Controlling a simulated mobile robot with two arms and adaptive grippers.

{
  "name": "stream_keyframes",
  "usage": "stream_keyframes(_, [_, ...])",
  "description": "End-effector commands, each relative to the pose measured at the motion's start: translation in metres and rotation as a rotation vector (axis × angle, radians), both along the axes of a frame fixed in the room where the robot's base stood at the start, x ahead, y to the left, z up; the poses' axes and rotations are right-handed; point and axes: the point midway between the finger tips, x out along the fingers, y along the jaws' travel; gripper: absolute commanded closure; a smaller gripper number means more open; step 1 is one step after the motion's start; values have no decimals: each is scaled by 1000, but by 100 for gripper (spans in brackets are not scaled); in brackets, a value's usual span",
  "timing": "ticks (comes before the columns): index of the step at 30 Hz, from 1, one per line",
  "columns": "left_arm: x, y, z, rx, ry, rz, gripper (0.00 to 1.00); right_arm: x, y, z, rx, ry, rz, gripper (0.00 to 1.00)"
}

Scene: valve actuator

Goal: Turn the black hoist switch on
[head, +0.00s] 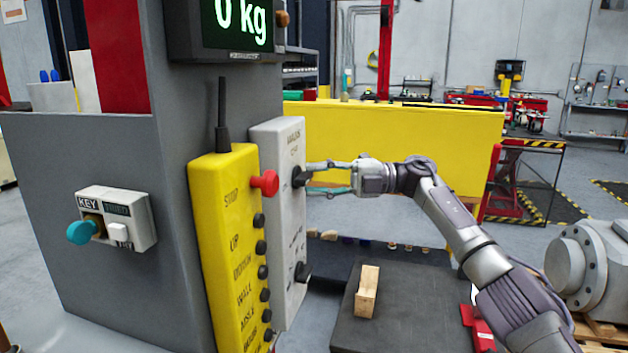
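A tall light-grey switch box (278,220) stands behind the yellow pendant and carries two black rotary switches. The upper black switch (299,177) is level with my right gripper, and the lower black switch (302,272) is near the box's bottom. The labels are too blurred to tell which one is the hoist switch. My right gripper (309,176) comes in from the right with its two fingers apart, fingertips at the upper switch. I cannot tell whether they touch it. My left gripper is not in view.
The yellow pendant (227,240) with a red stop button (265,182) stands close left of the box.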

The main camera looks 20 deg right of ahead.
Motion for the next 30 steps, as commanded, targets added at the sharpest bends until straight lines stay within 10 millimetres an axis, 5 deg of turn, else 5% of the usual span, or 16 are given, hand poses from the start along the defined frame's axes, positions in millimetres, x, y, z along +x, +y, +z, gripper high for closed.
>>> stream_keyframes(15, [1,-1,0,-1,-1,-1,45,-19,-97,-1,1,1,-5,60])
stream_keyframes(30, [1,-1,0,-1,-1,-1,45,-22,-109,-2,0,0,-2,60])
